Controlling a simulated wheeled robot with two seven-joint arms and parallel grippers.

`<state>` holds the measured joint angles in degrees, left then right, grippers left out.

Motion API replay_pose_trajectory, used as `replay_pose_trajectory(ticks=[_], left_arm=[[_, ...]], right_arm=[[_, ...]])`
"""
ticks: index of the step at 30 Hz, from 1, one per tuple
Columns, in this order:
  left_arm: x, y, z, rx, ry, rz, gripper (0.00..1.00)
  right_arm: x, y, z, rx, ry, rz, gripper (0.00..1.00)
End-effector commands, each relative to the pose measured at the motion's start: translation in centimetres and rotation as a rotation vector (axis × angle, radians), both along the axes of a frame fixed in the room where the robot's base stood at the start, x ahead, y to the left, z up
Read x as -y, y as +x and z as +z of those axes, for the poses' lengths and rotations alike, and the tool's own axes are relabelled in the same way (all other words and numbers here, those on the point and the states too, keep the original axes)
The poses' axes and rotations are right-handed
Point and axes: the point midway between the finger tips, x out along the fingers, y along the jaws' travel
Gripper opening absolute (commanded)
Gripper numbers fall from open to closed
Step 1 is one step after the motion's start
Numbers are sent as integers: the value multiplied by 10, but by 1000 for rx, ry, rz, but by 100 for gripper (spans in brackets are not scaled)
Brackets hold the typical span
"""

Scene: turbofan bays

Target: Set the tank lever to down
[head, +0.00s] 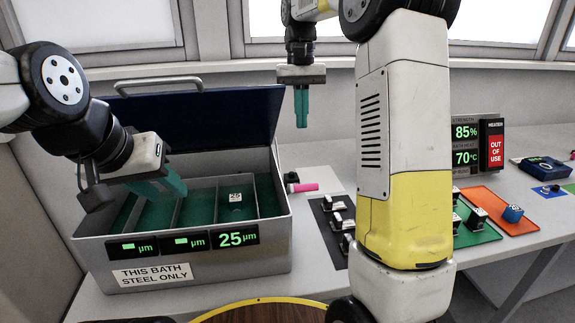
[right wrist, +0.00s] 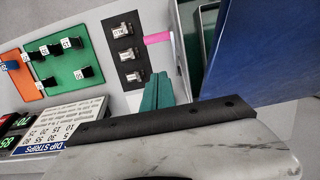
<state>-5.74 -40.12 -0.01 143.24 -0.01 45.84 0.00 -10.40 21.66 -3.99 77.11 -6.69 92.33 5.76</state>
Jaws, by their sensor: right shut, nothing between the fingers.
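The tank is a grey bath (head: 200,270) with three green-lined compartments, its dark blue lid raised; the lid also shows in the right wrist view (right wrist: 265,45). A pink bar (head: 304,187) with a small dark, green-topped piece at its left end sits beside the tank's right wall; I cannot tell surely whether it is the lever. The bar also shows in the right wrist view (right wrist: 158,38). My right gripper (head: 301,125) is shut and empty, raised behind the bar and apart from it. My left gripper (head: 172,186) is over the tank's left compartments; its finger gap is hidden.
A small block marked 25 (head: 235,198) is in the tank's right compartment. A black mat (head: 328,232) with three metal clips lies right of the tank. Green (head: 480,232) and orange (head: 500,205) mats with small blocks lie further right. My right arm hides the middle bench.

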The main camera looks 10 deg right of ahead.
Motion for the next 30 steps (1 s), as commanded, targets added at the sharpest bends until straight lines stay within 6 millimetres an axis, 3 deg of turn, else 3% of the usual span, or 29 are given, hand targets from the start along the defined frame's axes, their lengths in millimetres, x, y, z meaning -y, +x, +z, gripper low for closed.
replay_pose_trajectory(ticks=[5,16,22,30], left_arm=[[0,0,0,0,0,0,36],[0,0,0,0,0,0,36],[0,0,0,0,0,0,36],[0,0,0,0,0,0,36]], right_arm=[[1,-4,-20,-2,-3,0,0],[1,-18,-97,-4,-1,0,0],[2,-41,-113,-1,-1,1,0],[2,-50,-120,-1,0,0,0]])
